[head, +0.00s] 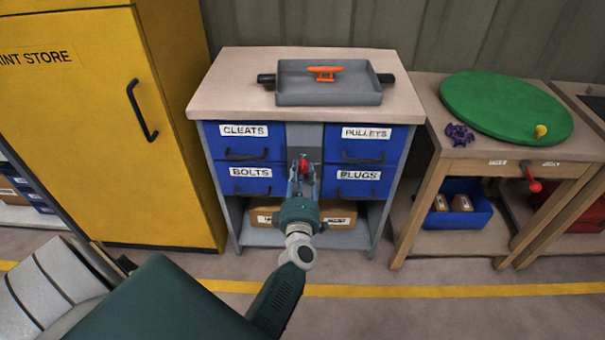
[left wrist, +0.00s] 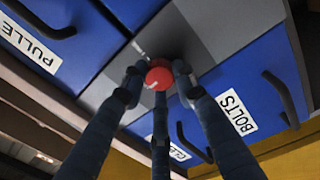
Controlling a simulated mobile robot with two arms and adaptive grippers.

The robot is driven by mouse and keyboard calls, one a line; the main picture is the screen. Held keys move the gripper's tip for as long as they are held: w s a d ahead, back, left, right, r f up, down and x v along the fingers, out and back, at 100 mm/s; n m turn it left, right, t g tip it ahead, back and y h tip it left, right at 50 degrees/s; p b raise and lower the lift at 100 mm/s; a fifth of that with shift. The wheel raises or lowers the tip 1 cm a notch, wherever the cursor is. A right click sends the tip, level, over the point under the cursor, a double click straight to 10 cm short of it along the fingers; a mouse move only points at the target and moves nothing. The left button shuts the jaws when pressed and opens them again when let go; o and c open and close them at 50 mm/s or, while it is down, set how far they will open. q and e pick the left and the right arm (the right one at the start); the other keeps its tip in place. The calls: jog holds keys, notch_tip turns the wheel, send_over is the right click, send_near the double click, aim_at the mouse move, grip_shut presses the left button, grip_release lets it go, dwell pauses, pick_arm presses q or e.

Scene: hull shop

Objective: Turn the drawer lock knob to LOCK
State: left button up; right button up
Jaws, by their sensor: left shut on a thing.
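The red lock knob (head: 303,164) sits on a grey plate in the strip between the blue drawers of the cabinet. My left gripper (head: 303,172) reaches up to it from the front and is shut on it. In the left wrist view, the fingers of the gripper (left wrist: 157,82) close around the red knob (left wrist: 158,74). A short pale mark shows on the knob's edge, and a white mark lies on the grey plate (left wrist: 204,38) near it. No LOCK lettering is readable. My right gripper is not in view.
Blue drawers labelled CLEATS, PULLEYS, BOLTS and PLUGS have dark handles close to the gripper. A grey tray (head: 330,98) with an orange cleat (head: 324,72) stands on the cabinet. A yellow cupboard (head: 100,130) is at left, a wooden bench with a green disc (head: 505,105) at right.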

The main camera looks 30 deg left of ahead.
pick_arm(q)
jog(key=shift+s+a+r, duration=0.1)
jog(key=shift+a, duration=0.1)
jog(key=o, duration=1.1)
jog(key=shift+o, duration=0.2)
